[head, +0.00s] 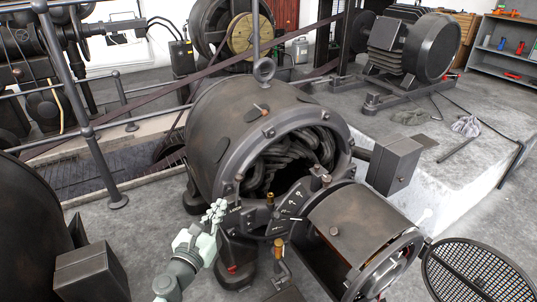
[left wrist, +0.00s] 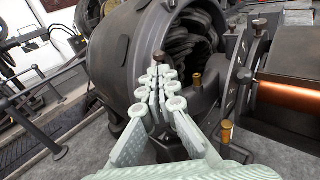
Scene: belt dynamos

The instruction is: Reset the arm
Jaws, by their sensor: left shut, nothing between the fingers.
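My left gripper (head: 215,212) is pale green and reaches in from the bottom left of the head view. It is shut and empty, in front of the lower left rim of the big dark dynamo housing (head: 232,105). In the left wrist view, its fingers (left wrist: 158,78) lie together and point at the housing's open end, where dark coils show. I cannot tell whether the fingertips touch the housing. My right gripper is not in view.
A copper-banded cylinder (head: 362,228) and a round mesh cover (head: 478,272) are at the lower right. A brass-topped fitting (head: 279,250) stands near the gripper. Railings (head: 88,130) run at the left. A motor (head: 405,45) stands behind.

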